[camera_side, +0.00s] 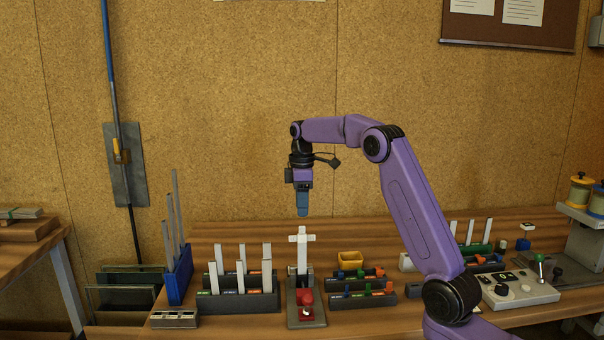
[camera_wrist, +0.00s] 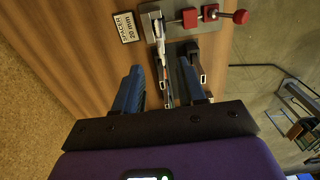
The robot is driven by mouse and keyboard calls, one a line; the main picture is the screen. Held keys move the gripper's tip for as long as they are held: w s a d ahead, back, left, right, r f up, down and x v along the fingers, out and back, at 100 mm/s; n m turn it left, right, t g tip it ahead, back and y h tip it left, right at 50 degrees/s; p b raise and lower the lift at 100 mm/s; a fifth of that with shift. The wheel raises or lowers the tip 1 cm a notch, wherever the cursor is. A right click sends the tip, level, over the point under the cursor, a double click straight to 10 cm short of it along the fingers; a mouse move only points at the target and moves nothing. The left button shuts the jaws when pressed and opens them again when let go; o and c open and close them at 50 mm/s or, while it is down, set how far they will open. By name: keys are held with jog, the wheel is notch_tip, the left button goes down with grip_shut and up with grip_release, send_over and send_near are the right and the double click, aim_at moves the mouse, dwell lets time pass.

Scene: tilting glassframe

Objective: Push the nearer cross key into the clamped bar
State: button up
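A pale bar (camera_side: 302,258) stands upright in a grey clamp (camera_side: 306,320) with a red part. Near its top a short white crosspiece (camera_side: 294,238), apparently a cross key, sticks out to both sides. I cannot tell two keys apart or how deep one sits. My gripper (camera_side: 302,214) points down above the bar, with a small gap over its top. In the wrist view my gripper (camera_wrist: 162,88) has its two blue fingers apart and empty. The clamp's red knob (camera_wrist: 189,17) and narrow pale pieces (camera_wrist: 161,62) show beyond and between the fingers.
Dark trays (camera_side: 362,299) of coloured parts and a yellow bin (camera_side: 349,259) stand to the right. A spacer label (camera_wrist: 126,27) lies near the clamp.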

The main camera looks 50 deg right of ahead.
notch_tip(320, 180, up, 10)
jog(key=shift+f, duration=0.25)
dwell(0.4)
jog(key=shift+a, duration=0.1)
jog(key=s+a+f+n, duration=0.1)
jog(key=s+a+f, duration=0.1)
jog(key=s+a, duration=0.35)
jog(key=s+a+f, duration=0.1)
jog(key=s+a, duration=0.2)
jog(key=a, duration=0.6)
jog(key=s+a+f+n, duration=0.1)
jog(key=s+a+f, duration=0.1)
jog(key=s+a, duration=0.35)
jog(key=s+f, duration=0.3)
jog(key=s, duration=0.5)
jog(key=s+f+n, duration=0.1)
jog(key=s+f, duration=0.3)
jog(key=s, duration=0.5)
jog(key=s+f, duration=0.4)
jog(key=s, duration=0.5)
jog(key=shift+a+f+n, duration=0.2)
jog(key=shift+f+n, duration=0.05)
jog(key=shift+n, duration=0.05)
